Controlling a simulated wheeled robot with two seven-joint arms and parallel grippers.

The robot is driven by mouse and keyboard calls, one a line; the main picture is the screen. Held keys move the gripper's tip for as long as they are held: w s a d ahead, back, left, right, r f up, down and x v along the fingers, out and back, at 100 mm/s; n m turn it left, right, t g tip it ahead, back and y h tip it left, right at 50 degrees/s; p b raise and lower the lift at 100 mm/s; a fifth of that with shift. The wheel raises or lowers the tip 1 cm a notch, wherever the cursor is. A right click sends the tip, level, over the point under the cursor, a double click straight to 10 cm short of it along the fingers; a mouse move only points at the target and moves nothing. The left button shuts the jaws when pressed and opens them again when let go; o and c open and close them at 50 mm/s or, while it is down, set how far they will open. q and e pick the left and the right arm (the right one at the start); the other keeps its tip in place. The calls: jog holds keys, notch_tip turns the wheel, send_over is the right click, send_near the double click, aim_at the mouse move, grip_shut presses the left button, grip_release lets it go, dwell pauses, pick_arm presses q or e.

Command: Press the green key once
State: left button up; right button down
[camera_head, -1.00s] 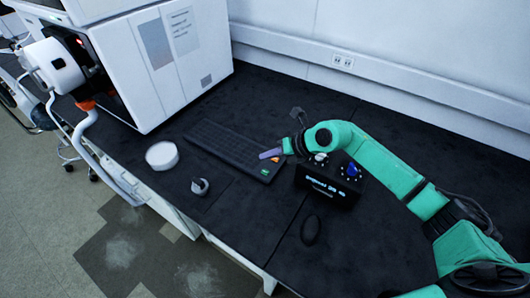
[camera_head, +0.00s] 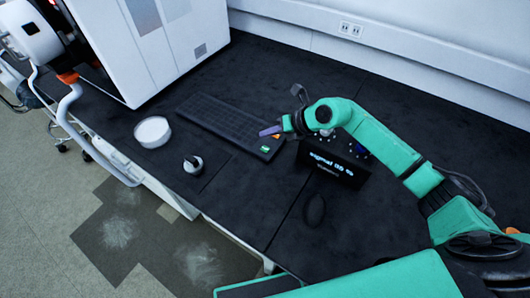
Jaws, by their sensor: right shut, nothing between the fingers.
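A black keyboard (camera_head: 217,121) lies on the dark bench. The small green key (camera_head: 265,149) is at its near right end, and an orange key (camera_head: 277,137) sits just beyond it. My right arm, teal, comes in from the right. Its gripper (camera_head: 270,131) is shut and empty, with its purplish fingertips over the right end of the keyboard, beside the orange key and a little beyond the green key. The green key is uncovered. I cannot tell the height of the fingertips above the keys. My left gripper is not in view.
A black box with a lit display (camera_head: 330,170) stands right of the keyboard, under my right arm. A dark mouse (camera_head: 314,211) lies in front of it. A white round dish (camera_head: 153,132) and a small ring-shaped item (camera_head: 193,165) are on the left. A large white instrument (camera_head: 165,45) stands behind.

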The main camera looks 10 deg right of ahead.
aim_at(268, 151)
notch_tip(268, 151, down, 5)
jog(key=b, duration=0.2)
jog(key=shift+r+b, duration=0.15)
jog(key=shift+b, duration=0.2)
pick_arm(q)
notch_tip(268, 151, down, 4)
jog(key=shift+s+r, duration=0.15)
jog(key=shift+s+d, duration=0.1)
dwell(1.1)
pick_arm(e)
jog(key=shift+f, duration=0.4)
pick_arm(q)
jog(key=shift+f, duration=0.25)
